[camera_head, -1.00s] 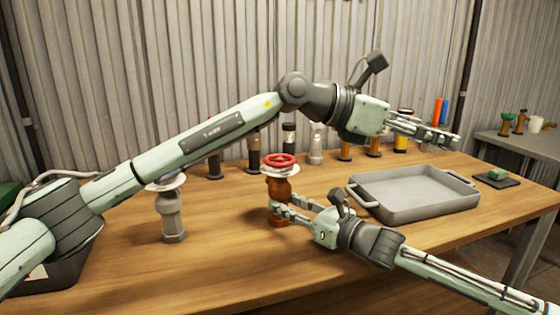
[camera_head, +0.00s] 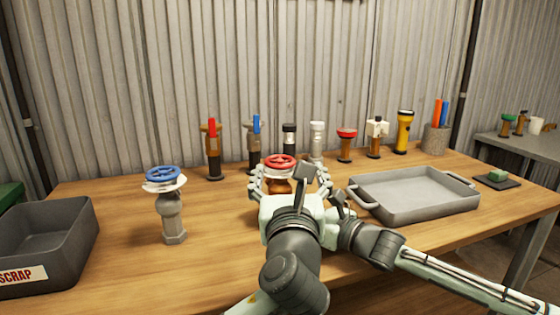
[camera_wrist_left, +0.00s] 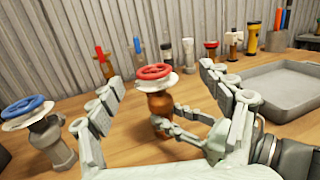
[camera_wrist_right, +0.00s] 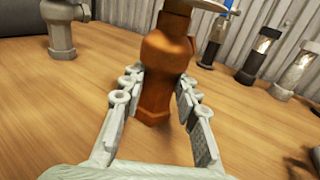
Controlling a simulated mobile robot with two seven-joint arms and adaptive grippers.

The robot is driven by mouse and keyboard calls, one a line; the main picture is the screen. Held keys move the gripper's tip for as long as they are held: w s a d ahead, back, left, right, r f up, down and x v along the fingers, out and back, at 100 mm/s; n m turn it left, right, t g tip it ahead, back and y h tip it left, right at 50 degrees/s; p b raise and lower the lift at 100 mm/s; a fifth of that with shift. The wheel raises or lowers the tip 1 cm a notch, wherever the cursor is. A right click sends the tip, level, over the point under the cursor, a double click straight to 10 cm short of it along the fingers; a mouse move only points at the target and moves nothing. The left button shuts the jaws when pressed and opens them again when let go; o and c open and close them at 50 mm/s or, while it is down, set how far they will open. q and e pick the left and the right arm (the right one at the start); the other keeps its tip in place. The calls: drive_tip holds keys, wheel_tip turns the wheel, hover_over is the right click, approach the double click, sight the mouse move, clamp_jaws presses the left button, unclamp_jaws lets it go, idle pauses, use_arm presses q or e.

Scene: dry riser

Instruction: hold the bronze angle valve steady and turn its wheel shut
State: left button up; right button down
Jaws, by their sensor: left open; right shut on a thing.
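The bronze angle valve (camera_wrist_right: 165,55) stands upright on the bench, with a red wheel (camera_head: 280,161) above a pale disc on top. My right gripper (camera_wrist_right: 158,88) is shut on its bronze body, low down, one finger on each side. In the head view that gripper is mostly hidden behind my left one. My left gripper (camera_head: 290,181) is open in front of the valve, its fingers spread left and right of the wheel. In the left wrist view the wheel (camera_wrist_left: 155,72) shows between the fingers with clear gaps, so they look apart from it.
A grey valve with a blue wheel (camera_head: 163,175) stands to the left, near a dark SCRAP bin (camera_head: 75,250). A grey tray (camera_head: 420,208) lies to the right. Several valves and a yellow flashlight (camera_head: 403,133) line the back.

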sight(280, 155)
use_arm(q)
drive_tip(key=shift+g+y, duration=0.3)
drive_tip(key=shift+g, duration=0.2)
drive_tip(key=w, duration=0.3)
drive_tip(key=w+a+f, duration=0.1)
drive_tip(key=w, duration=0.3)
drive_tip(key=w+f, duration=0.1)
drive_tip(key=w, duration=0.3)
drive_tip(key=shift+w+a, duration=0.2)
drive_tip(key=shift+a, duration=0.1)
drive_tip(key=shift+c, duration=0.2)
drive_tip(key=c, duration=1.2)
drive_tip(key=shift+o, duration=0.2)
